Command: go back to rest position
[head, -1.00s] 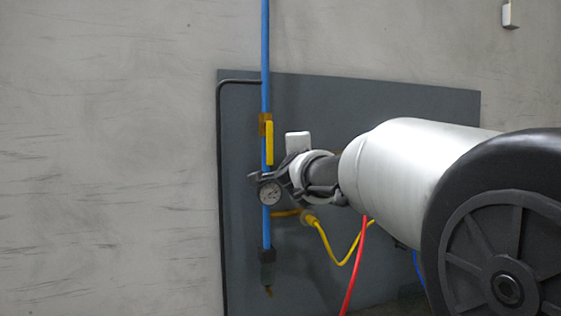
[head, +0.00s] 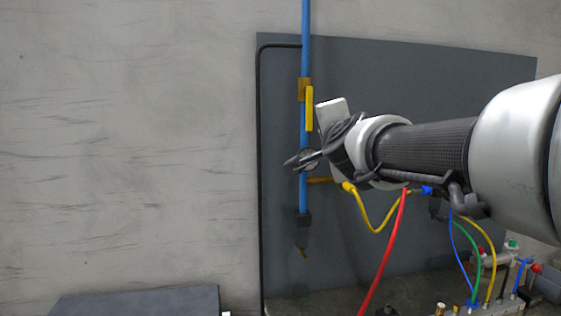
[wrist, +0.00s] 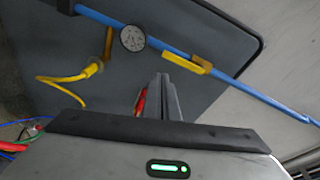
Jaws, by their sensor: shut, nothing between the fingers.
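My gripper (head: 303,160) is shut and empty in the head view. It covers part of the blue pipe (head: 305,45) there, and I cannot tell whether it touches it. Its closed fingers also show in the wrist view (wrist: 165,95), apart from the pipe in the picture. The pipe crosses the wrist view (wrist: 240,88) with a yellow valve handle (wrist: 188,63) and a round gauge (wrist: 132,38) on it. In the head view the yellow handle (head: 310,108) lies along the pipe, and the gauge is hidden behind my gripper.
A dark grey panel (head: 420,80) stands behind the pipe. A yellow hose (head: 372,222) and a red hose (head: 384,262) hang below my arm. Fittings with coloured hoses (head: 480,290) stand at lower right. A grey box (head: 140,303) is at lower left. The wall side left is clear.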

